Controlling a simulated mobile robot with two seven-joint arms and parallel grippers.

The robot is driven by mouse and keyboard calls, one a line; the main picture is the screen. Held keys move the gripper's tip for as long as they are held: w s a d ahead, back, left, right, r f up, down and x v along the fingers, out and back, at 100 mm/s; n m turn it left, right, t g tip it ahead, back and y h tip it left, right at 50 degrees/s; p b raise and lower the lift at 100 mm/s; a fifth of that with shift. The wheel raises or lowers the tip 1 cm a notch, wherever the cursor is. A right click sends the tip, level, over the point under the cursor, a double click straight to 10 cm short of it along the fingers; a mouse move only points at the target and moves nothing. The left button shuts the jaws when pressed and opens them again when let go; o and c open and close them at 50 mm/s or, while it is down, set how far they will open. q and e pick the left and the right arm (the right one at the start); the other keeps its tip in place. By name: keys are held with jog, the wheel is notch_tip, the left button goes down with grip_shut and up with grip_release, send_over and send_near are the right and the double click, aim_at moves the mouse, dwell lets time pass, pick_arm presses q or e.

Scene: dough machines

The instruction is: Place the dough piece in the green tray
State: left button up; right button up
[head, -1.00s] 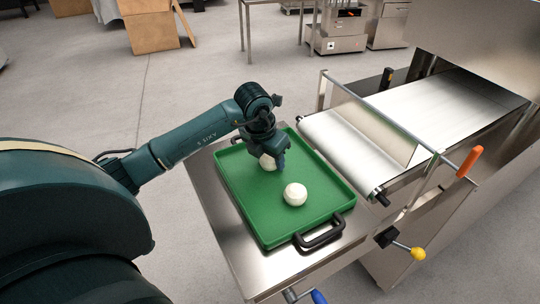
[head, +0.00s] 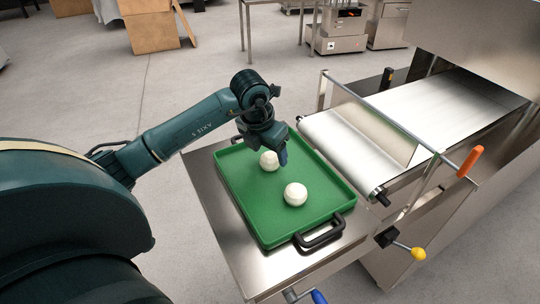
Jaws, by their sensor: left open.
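The green tray (head: 247,212) lies on a steel table beside the dough machine. One white dough piece (head: 295,194) rests in the tray near its middle. A second dough piece (head: 268,161) sits in the tray farther back, just below my left gripper. My left gripper (head: 275,157) is open and empty over the back part of the tray, close above that second piece. Its arm partly covers the tray's back left edge. My right gripper is not in view.
The steel table (head: 222,232) carries the tray. To the right stands the dough machine with a conveyor belt (head: 440,108), a clear guard, an orange handle (head: 470,161) and a yellow knob (head: 418,253). The tray's front right part is clear.

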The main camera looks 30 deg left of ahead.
pick_arm(q)
jog(key=v, duration=0.9)
jog(key=shift+s+r, duration=0.1)
